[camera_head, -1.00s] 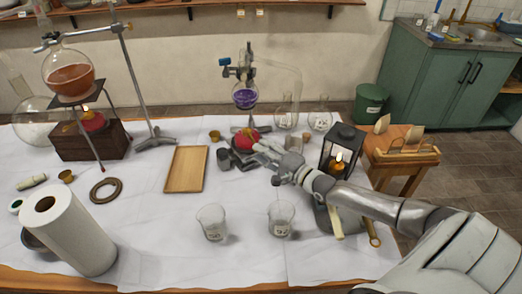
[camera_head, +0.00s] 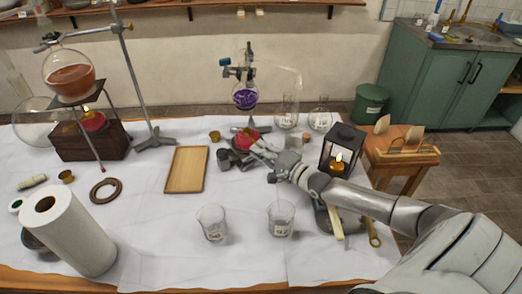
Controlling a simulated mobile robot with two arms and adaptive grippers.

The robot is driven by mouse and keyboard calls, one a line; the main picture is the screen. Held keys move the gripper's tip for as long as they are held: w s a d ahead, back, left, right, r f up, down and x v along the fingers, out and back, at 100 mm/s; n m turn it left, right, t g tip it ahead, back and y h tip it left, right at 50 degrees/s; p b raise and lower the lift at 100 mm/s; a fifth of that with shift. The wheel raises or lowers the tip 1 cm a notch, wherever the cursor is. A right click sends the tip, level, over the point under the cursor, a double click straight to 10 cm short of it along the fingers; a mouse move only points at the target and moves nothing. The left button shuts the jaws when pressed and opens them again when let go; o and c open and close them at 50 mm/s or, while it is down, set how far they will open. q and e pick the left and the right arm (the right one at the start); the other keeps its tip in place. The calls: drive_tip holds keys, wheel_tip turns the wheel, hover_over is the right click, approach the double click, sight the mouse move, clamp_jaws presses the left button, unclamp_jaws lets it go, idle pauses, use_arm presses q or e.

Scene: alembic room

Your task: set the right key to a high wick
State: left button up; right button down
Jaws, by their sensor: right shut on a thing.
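A red spirit burner (camera_head: 242,141) stands at the table's middle back, under a round flask of purple liquid (camera_head: 246,96). My right gripper (camera_head: 256,147) reaches in from the right and is shut at the burner's right side, on what looks like its key. The key itself is hidden by the fingers, so its angle cannot be read. The burner's flame is too small to make out. A second red burner (camera_head: 93,121) with a small flame sits on a dark wooden box at the left, under a flask of orange liquid (camera_head: 70,74). My left gripper is not in view.
A black lantern (camera_head: 342,147) with a lit candle stands behind my right forearm. Two beakers (camera_head: 212,224) (camera_head: 281,218) stand in front. A wooden tray (camera_head: 186,170) lies left of the burner. Paper towel roll (camera_head: 68,232) stands front left. White cloth between them is clear.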

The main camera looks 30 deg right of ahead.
drive_tip(key=n+g+h+b, duration=0.1)
drive_tip(key=n+h, duration=0.3)
drive_tip(key=n, duration=0.4)
drive_tip(key=n+g+h, duration=0.1)
drive_tip(key=n+h, duration=0.3)
drive_tip(key=n, duration=0.4)
drive_tip(key=a+n+h+b, duration=0.1)
drive_tip(key=n+h, duration=0.4)
drive_tip(key=n, duration=0.3)
drive_tip(key=shift+g+b, duration=0.35)
drive_tip(key=shift+g, duration=0.05)
idle(0.9)
drive_tip(key=shift+r, duration=0.1)
drive_tip(key=shift+w, duration=0.1)
